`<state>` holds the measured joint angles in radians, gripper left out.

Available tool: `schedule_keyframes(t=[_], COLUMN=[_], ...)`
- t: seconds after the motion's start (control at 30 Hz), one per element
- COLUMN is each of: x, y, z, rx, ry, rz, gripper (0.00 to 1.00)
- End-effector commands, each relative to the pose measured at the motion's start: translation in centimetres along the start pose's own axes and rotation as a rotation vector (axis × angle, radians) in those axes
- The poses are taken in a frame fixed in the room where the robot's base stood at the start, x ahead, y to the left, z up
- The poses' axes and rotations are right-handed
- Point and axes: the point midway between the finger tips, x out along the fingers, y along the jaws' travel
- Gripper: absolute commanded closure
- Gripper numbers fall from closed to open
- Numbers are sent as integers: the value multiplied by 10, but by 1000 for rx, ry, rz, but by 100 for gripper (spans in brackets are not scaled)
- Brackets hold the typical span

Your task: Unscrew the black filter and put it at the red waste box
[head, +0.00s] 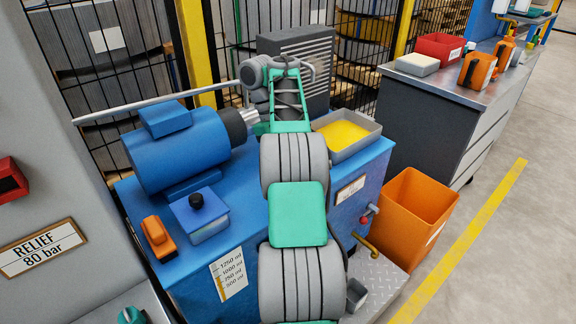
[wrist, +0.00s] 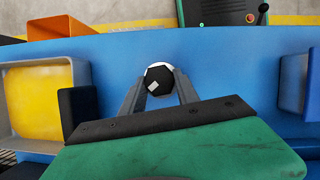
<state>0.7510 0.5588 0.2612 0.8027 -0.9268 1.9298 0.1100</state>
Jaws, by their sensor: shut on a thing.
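The black filter (wrist: 157,82) shows in the wrist view as a round dark cap with a small pale patch on it and a white edge behind. The two grey fingers of my gripper (wrist: 159,88) are closed on its sides. It stands over the blue unit's top (wrist: 240,75); I cannot tell whether it is still threaded on. In the head view my arm hides the filter and the fingertips. A red box (head: 440,47) with a white label stands on the grey cabinet at the upper right.
A tray with a yellow filling (head: 371,150) sits on the blue unit, right of my arm. A blue motor (head: 180,150) is left. An orange bin (head: 412,215) stands on the floor. A white block (head: 417,64) and orange containers (head: 477,69) share the cabinet. Floor at right is clear.

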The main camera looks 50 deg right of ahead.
Motion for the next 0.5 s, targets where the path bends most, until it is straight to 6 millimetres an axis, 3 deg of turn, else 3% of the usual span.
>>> schedule_keyframes(t=[0.03, 0.5], x=[8, 9], y=[-1, -3], z=[-4, -3], rx=[-32, -363], ry=[-2, -2], rz=[9, 144], gripper=[100, 100])
